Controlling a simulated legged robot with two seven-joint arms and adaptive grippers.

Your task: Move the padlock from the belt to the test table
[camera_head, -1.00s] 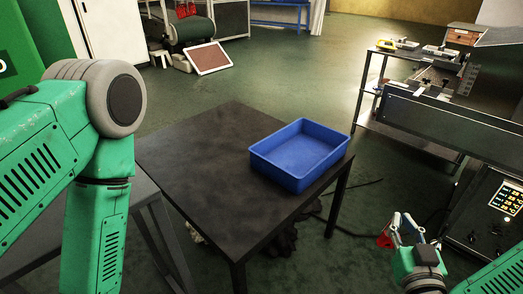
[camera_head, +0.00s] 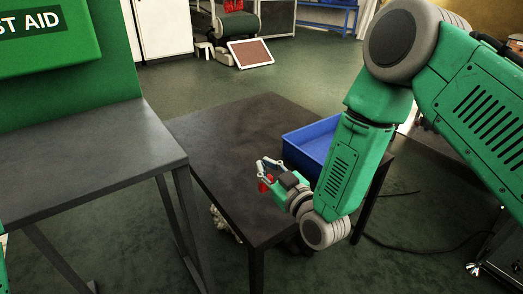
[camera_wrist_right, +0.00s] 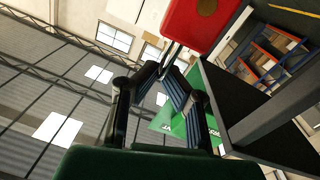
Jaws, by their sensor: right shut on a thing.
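The red padlock (camera_head: 264,184) hangs in my right gripper (camera_head: 268,165). In the right wrist view its red body (camera_wrist_right: 196,22) lies past the fingertips (camera_wrist_right: 170,72), which are shut on its metal shackle. In the head view the gripper and padlock overlap the dark table (camera_head: 225,150), left of the blue bin. I cannot tell how high the padlock is over the tabletop; no contact is visible. The belt is out of the head view. My left gripper is not in view.
The blue bin (camera_head: 312,142) stands on the dark table, partly hidden by my right arm. A grey table (camera_head: 85,160) stands at the left under a green first aid box (camera_head: 45,40). The dark table's left and middle are bare.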

